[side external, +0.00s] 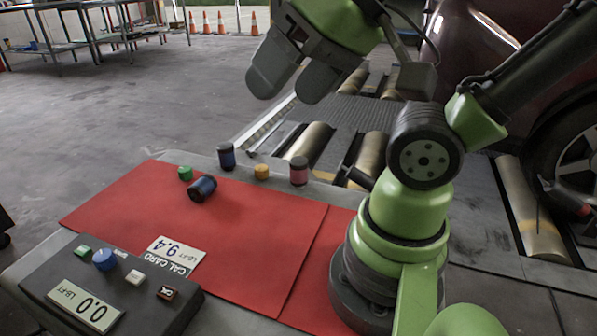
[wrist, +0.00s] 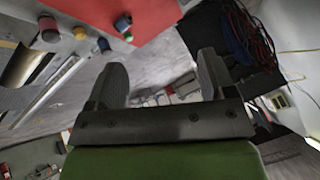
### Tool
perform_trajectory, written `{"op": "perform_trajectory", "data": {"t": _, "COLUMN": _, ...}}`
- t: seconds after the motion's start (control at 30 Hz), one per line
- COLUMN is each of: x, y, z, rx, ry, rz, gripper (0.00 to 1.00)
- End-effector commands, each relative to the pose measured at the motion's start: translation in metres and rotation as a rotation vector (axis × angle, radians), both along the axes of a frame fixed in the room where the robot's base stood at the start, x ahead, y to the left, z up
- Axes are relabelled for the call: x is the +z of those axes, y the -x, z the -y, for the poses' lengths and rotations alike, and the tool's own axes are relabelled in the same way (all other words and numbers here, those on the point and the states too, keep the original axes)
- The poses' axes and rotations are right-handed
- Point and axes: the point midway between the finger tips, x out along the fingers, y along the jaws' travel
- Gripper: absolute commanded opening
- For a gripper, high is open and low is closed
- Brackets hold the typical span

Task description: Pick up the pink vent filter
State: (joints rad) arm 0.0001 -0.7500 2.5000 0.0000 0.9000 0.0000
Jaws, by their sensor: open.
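The pink vent filter (side external: 299,171) is a small pink cylinder with dark end caps. It stands upright at the table's far edge in the side view, right of a yellow piece. It appears small at the upper left of the wrist view (wrist: 48,28). My gripper (side external: 286,92) is open and empty, well above the table's far edge and apart from the filter. In the wrist view my gripper (wrist: 161,70) has its two fingers wide apart, with only floor and background between them.
Near the filter are a yellow piece (side external: 261,172), an upright dark blue cylinder (side external: 227,156), a green piece (side external: 185,173) and a tipped blue cylinder (side external: 202,188). Metal rollers (side external: 310,142) lie beyond.

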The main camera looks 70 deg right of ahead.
Motion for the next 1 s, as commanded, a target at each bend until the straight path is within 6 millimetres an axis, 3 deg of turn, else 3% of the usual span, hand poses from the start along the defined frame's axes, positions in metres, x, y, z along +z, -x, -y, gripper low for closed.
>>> {"op": "perform_trajectory", "data": {"t": 0.23, "x": -0.003, "y": -0.02, "z": 0.014, "rx": -0.001, "ry": 0.063, "rz": -0.05, "gripper": 0.76}}
{"op": "perform_trajectory", "data": {"t": 0.47, "x": -0.029, "y": -0.071, "z": 0.069, "rx": 0.04, "ry": 0.22, "rz": -0.21, "gripper": 0.76}}
{"op": "perform_trajectory", "data": {"t": 0.7, "x": -0.088, "y": -0.102, "z": 0.146, "rx": 0.141, "ry": 0.306, "rz": -0.398, "gripper": 0.76}}
{"op": "perform_trajectory", "data": {"t": 0.9, "x": -0.152, "y": -0.098, "z": 0.205, "rx": 0.25, "ry": 0.307, "rz": -0.526, "gripper": 0.76}}
{"op": "perform_trajectory", "data": {"t": 1.0, "x": -0.177, "y": -0.091, "z": 0.223, "rx": 0.296, "ry": 0.296, "rz": -0.562, "gripper": 0.76}}
